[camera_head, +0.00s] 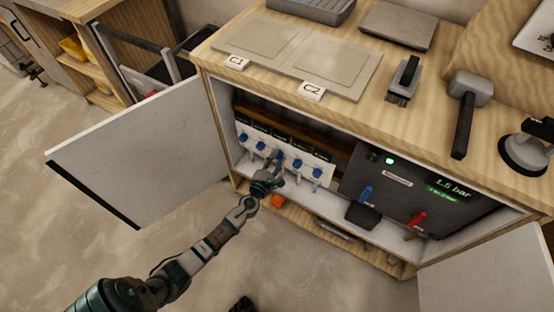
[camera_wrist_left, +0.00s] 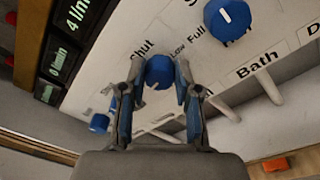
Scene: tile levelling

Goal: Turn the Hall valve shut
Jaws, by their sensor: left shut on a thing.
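A row of blue valve knobs on a white panel (camera_head: 308,182) sits inside the open cabinet. My left gripper (camera_head: 276,160) reaches in from the left to a knob near the middle of the row. In the left wrist view its two fingers (camera_wrist_left: 157,78) are shut on a blue knob (camera_wrist_left: 158,70), one on each side. A white pointer line shows low on this knob. "Shut", "Low" and "Full" are printed around the knobs. The held knob's name label is hidden behind the gripper. A neighbouring knob (camera_wrist_left: 227,17) stands above a "Bath" label (camera_wrist_left: 257,64).
The open white door (camera_head: 140,160) stands left of my left arm. A dark control panel (camera_head: 410,190) with a blue lever (camera_head: 366,194), red lever (camera_head: 418,217) and "1.5 bar" readout is at the right. An orange item (camera_head: 278,201) lies below the valves.

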